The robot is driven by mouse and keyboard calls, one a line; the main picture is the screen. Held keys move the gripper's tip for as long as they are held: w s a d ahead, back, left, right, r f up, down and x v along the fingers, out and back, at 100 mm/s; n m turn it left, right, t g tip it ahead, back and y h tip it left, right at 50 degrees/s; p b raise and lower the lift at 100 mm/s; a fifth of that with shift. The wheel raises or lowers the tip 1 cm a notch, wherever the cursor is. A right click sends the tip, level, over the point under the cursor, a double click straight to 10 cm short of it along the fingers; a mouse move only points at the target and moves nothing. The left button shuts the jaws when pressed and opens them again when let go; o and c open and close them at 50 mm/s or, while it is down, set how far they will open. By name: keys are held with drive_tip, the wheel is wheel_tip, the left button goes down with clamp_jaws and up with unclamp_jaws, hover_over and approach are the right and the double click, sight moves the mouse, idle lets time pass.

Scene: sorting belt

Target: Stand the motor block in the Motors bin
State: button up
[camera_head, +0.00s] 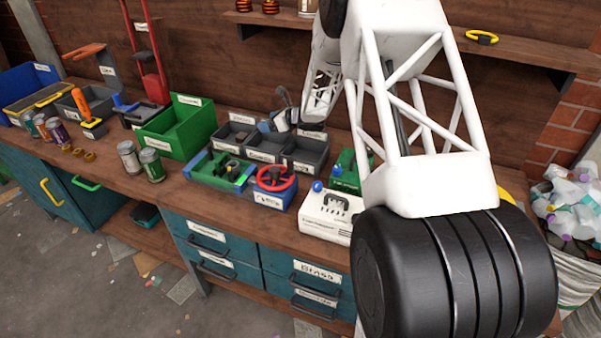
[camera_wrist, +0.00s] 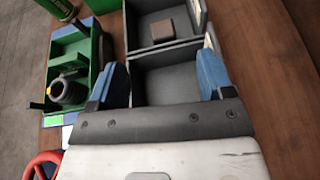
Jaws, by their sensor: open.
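My gripper (camera_head: 284,122) hangs over the row of grey bins on the bench. In the wrist view its two blue fingers (camera_wrist: 164,82) are spread wide, with nothing between them. Below them is an empty grey bin (camera_wrist: 166,88). The adjoining grey bin (camera_wrist: 133,30) holds a small brown block (camera_wrist: 163,29). A dark, rounded, motor-like part (camera_wrist: 70,91) sits in the green tray (camera_wrist: 50,70); it also shows in the head view (camera_head: 232,166). I cannot tell for sure which part is the motor block. The bin labels are too small to read, so I cannot tell which is Motors.
A red wheel (camera_head: 275,178) on a blue box and a white device (camera_head: 327,213) stand at the bench front. A green bin (camera_head: 180,125) and cans (camera_head: 151,164) stand to the left. My arm hides much of the right side.

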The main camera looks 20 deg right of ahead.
drive_tip(key=s+r+m+t+h, duration=0.1)
drive_tip(key=s+r+m+h, duration=0.15)
drive_tip(key=r+m, duration=0.3)
drive_tip(key=s+r+m+t+h, duration=0.1)
drive_tip(key=s+r+m+h, duration=0.15)
drive_tip(key=r+m, duration=0.35)
drive_tip(key=s+r+m+g+h, duration=0.1)
drive_tip(key=s+r+m+h, duration=0.4)
drive_tip(key=s+r+m, duration=0.7)
drive_tip(key=s+a+m+g, duration=0.2)
drive_tip(key=s+m, duration=0.5)
drive_tip(key=s, duration=0.7)
drive_tip(key=s+a+f+m+g, duration=0.1)
drive_tip(key=s+a+m+g, duration=0.2)
drive_tip(key=s, duration=1.1)
drive_tip(key=s+a+f+m+g+y, duration=0.1)
drive_tip(key=s+a+m+g, duration=0.2)
drive_tip(key=s+m, duration=0.7)
drive_tip(key=s+a, duration=0.2)
drive_tip(key=s, duration=0.2)
drive_tip(key=shift+a+f+m, duration=0.2)
drive_tip(key=shift+a+m, duration=0.15)
